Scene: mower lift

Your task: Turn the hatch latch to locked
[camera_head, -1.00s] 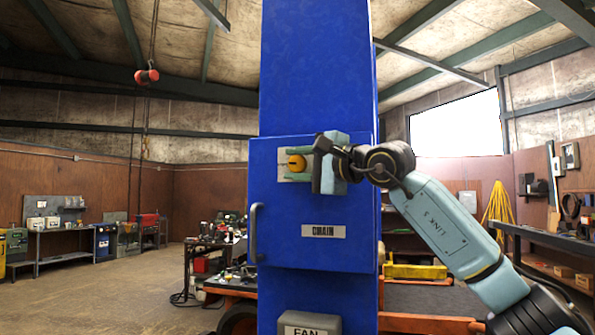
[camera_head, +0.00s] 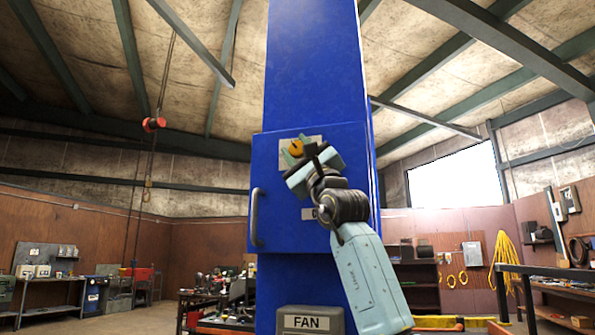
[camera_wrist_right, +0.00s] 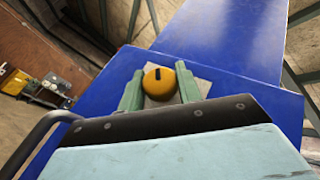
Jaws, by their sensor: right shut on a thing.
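The hatch latch (camera_head: 296,147) is a round orange-yellow knob with a dark mark, on a pale plate (camera_head: 315,141) on the blue hatch (camera_head: 272,215). My right gripper (camera_head: 295,150) is at the latch, its arm rising from below. In the right wrist view the latch (camera_wrist_right: 159,83) sits between the two green fingers (camera_wrist_right: 159,92), which are shut on it. The dark mark shows near the top of the knob there. The gripper hides part of the plate and most of the hatch label. My left gripper is not in view.
The hatch has a grey vertical handle (camera_head: 256,217) at its left edge, also in the wrist view (camera_wrist_right: 40,140). The blue column (camera_head: 312,60) rises above. A grey box labelled FAN (camera_head: 308,321) is below. Workbenches stand farther back.

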